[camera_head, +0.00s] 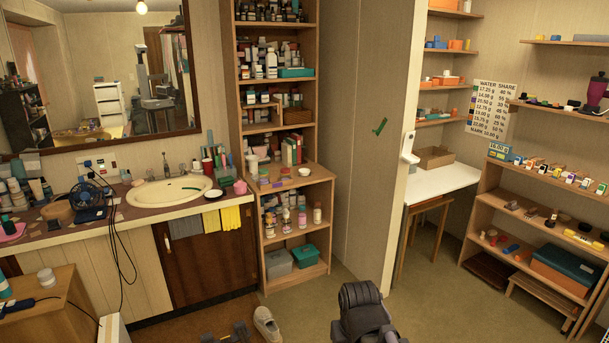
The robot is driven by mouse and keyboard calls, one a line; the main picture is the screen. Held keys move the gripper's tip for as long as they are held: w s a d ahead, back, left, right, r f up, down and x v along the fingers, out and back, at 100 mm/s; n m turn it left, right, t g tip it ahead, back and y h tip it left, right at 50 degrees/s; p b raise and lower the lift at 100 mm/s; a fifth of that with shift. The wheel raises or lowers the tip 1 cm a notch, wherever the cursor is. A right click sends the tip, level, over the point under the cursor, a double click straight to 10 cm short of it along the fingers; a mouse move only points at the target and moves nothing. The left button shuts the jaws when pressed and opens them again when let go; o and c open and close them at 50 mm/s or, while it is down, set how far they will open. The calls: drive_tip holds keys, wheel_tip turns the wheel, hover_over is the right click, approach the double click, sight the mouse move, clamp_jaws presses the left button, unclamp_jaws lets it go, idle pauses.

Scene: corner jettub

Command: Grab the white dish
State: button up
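A small round white dish (305,172) sits on the wooden ledge of the tall shelf unit, near its right side. I cannot tell for sure which one the task means. A dark part of my arm shows at the bottom centre, well below and in front of the shelf unit. My gripper's fingers cannot be made out, and nothing of mine touches either dish.
Small items and a white jar stand around the ledge dish. The shelf unit (317,224) has bottles above and below. A partition wall (373,130) stands to its right. A shoe (266,324) and dark objects (228,334) lie on the floor. Carpet at right centre (430,300) is clear.

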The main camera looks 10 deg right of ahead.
idle(0.3)
drive_tip(key=o, duration=1.1)
drive_tip(key=shift+f, duration=0.1)
